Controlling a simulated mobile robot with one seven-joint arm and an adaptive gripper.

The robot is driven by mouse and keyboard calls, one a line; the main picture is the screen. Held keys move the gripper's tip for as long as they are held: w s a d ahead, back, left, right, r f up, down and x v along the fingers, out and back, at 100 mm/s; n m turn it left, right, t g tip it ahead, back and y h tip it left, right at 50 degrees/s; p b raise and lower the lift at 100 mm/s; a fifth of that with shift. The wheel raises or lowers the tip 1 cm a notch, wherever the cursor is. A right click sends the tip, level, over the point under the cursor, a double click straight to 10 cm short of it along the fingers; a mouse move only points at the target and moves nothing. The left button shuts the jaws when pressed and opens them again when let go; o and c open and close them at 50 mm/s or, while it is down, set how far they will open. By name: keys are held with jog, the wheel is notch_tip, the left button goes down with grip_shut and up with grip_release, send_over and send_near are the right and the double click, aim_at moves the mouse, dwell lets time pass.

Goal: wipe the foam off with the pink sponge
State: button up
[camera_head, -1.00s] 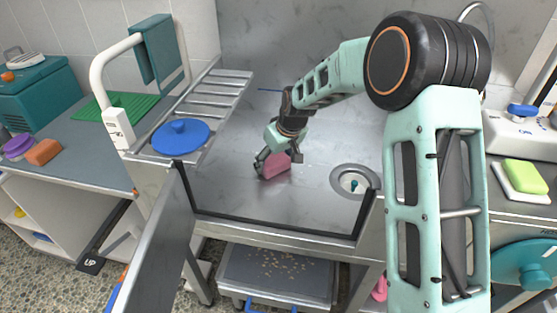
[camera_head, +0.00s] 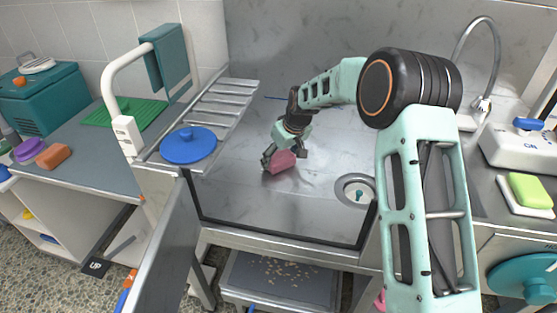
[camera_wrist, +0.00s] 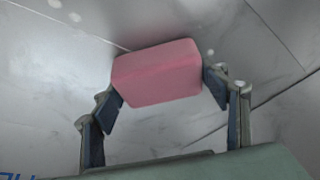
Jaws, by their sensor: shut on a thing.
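The pink sponge (camera_head: 283,161) is in my gripper (camera_head: 272,158), over the metal tub floor (camera_head: 240,205). In the wrist view the sponge (camera_wrist: 158,73) sits between the two fingers of my gripper (camera_wrist: 165,88), tilted a little. I cannot tell whether its underside touches the metal. Small whitish blobs, perhaps foam (camera_wrist: 75,17), lie on the metal at the top left of the wrist view. No clear foam patch shows in the head view.
A round drain (camera_head: 355,190) is at the tub's right. A slatted metal rack (camera_head: 220,107) and a blue lid (camera_head: 188,145) stand along the left edge. A tap (camera_head: 482,102) and a green sponge (camera_head: 530,190) are at the right.

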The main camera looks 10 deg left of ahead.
aim_at(266, 173)
jog(key=shift+w+d+f, duration=0.1)
jog(key=shift+w+f, duration=0.05)
jog(key=shift+w, duration=1)
jog(key=shift+w+d+p, duration=0.1)
jog(key=shift+w+p, duration=1.3)
jog(key=shift+w, duration=2.45)
jog(key=shift+a, duration=1.3)
jog(key=shift+s+b, duration=0.7)
jog(key=shift+s, duration=1.6)
jog(key=shift+s+a+b, duration=0.2)
jog(key=shift+s+b, duration=0.55)
jog(key=shift+s, duration=2.6)
jog(key=shift+s+b, duration=0.5)
jog(key=shift+s, duration=1.5)
jog(key=shift+r+p, duration=1.9)
jog(key=shift+r, duration=1.1)
